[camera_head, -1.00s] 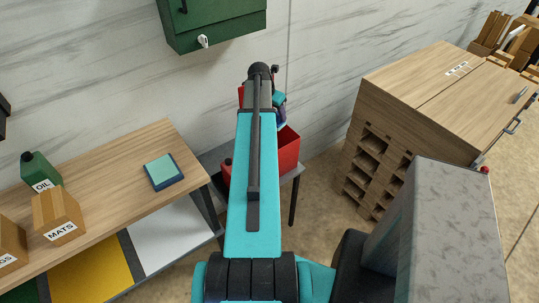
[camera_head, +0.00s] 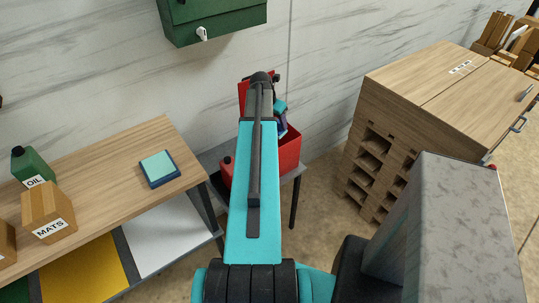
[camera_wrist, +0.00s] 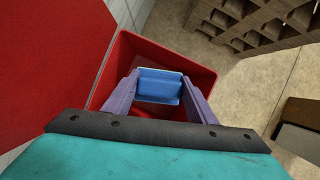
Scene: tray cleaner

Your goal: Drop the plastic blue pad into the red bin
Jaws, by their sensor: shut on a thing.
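In the wrist view my gripper (camera_wrist: 160,92) is shut on a blue pad (camera_wrist: 158,86), with one purple finger on each side of it. The pad is over the opening of the red bin (camera_wrist: 204,78), whose walls show around it. How high the pad is above the bin floor I cannot tell. In the head view the red bin (camera_head: 288,155) stands on a grey table beyond my arm. My gripper (camera_head: 281,122) is at the bin's far left part, mostly hidden behind my arm. The pad is not clear in the head view.
A raised red lid (camera_wrist: 50,60) stands beside the bin opening. A wooden bench (camera_head: 100,175) at left holds a teal-topped pad (camera_head: 159,168), a MATS box (camera_head: 48,212) and an OIL can (camera_head: 33,167). A wooden cabinet (camera_head: 385,140) stands at right, with floor between.

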